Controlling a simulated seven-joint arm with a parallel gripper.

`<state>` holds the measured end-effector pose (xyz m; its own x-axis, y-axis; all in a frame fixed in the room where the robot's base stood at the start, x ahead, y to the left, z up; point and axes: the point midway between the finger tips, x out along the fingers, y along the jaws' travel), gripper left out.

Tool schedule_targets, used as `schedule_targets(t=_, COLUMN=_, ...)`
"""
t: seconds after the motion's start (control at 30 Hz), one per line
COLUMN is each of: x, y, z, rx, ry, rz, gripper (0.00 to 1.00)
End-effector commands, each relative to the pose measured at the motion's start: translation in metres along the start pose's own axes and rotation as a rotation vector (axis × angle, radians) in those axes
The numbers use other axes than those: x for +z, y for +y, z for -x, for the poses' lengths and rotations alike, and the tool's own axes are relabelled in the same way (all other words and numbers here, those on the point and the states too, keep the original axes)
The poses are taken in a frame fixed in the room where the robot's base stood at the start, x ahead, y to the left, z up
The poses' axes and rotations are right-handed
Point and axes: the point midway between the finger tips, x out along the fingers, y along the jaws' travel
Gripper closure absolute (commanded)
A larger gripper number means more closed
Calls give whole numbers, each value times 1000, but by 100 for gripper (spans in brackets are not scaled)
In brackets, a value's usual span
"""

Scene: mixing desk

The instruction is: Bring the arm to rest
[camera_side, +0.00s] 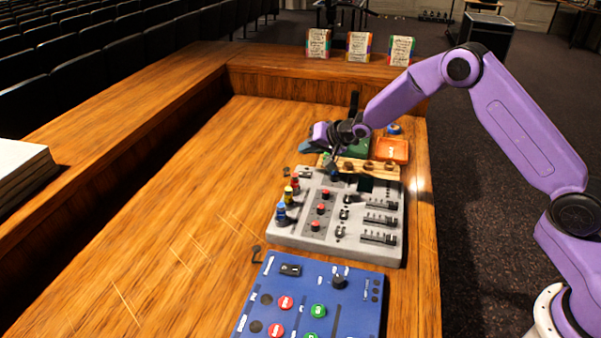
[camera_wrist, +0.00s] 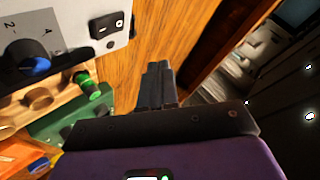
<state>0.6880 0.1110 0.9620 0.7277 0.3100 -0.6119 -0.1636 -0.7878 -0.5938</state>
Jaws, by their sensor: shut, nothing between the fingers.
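My purple arm reaches in from the right in the side view. My gripper (camera_side: 331,160) is over the far end of the grey mixing panel (camera_side: 290,236), near its upper left corner. In the wrist view my gripper (camera_wrist: 157,68) shows as dark fingers closed together with nothing between them. Below the fingertips there is bare wooden desk (camera_wrist: 170,30). The grey panel's corner, with a black rocker switch (camera_wrist: 112,26) and a blue-capped knob (camera_wrist: 27,57), lies to the left of the fingers. I cannot tell the exact height of the fingertips above the desk.
A wooden rack (camera_side: 379,170), a green case (camera_side: 355,148) and an orange box (camera_side: 390,150) stand behind the grey panel. A blue panel (camera_side: 315,270) with buttons lies in front. Three cards (camera_side: 358,46) stand on the back ledge. The desk's left part is clear.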

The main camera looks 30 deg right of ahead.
Motion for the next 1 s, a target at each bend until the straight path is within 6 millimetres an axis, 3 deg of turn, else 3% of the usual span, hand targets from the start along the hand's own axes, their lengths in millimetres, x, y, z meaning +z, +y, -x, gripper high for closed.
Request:
schedule_targets(t=0.27, x=2, y=-2, z=2, rx=2, ry=-3, rz=8, gripper=100)
schedule_targets(t=0.37, x=9, y=-13, z=13, rx=14, ry=-22, rz=50, gripper=100)
schedule_targets(t=0.47, x=27, y=-29, z=38, rx=43, ry=-64, rz=138, gripper=100)
schedule_targets(t=0.6, x=65, y=-52, z=91, rx=93, ry=-157, rz=311, gripper=100)
schedule_targets(t=0.73, x=103, y=-61, z=148, rx=129, ry=-260, rz=479, gripper=100)
schedule_targets(t=0.87, x=141, y=-59, z=208, rx=149, ry=-373, rz=650, gripper=100)
schedule_targets(t=1.0, x=180, y=-44, z=276, rx=154, ry=-508, rz=840, gripper=100)
